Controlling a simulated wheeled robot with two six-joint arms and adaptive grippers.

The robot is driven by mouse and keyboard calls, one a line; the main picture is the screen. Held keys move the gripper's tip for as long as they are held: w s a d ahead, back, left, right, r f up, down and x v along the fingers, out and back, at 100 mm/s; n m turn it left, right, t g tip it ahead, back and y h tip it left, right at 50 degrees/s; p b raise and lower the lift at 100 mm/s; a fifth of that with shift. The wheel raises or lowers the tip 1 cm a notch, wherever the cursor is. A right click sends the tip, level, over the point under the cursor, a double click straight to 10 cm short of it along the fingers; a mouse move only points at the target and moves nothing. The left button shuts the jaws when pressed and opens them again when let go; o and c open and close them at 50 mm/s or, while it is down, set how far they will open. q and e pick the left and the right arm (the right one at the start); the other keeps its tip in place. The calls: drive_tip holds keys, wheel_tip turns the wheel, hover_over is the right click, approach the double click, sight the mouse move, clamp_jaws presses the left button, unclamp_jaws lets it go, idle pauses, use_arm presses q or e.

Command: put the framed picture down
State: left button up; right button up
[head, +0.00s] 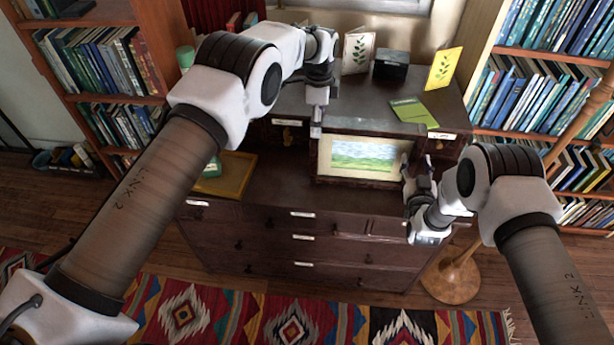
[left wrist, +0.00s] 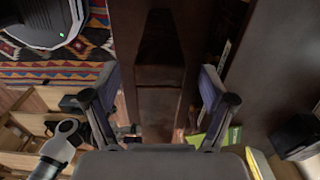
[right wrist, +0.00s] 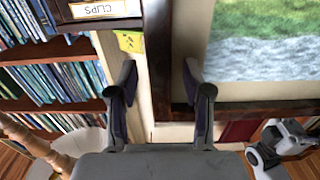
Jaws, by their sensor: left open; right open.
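The framed picture (head: 362,157), a green and blue landscape in a pale mount with a dark frame, stands upright on the lower top of the dark dresser (head: 262,212). My left gripper (head: 317,122) is open at its left edge; in the left wrist view a dark edge, likely the frame's, lies between the spread fingers (left wrist: 160,92). My right gripper (head: 407,175) is open at its right edge. In the right wrist view the frame's dark side (right wrist: 157,60) lies between the fingers (right wrist: 160,82). Contact with the fingers cannot be told. The frame's back is hidden.
On the upper top are a black box (head: 391,66), a plant card (head: 357,52), a yellow card (head: 444,67) and a green booklet (head: 414,112). A yellow tray (head: 235,178) lies left of the picture. Bookshelves flank the dresser.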

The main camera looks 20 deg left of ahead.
use_arm(q)
wheel_tip(320, 180, up, 6)
use_arm(e)
drive_tip(key=shift+s, duration=0.15)
drive_tip(key=s+d, duration=0.1)
drive_tip(key=s, duration=1)
drive_tip(key=shift+s+d, duration=0.3)
drive_tip(key=shift+s, duration=0.05)
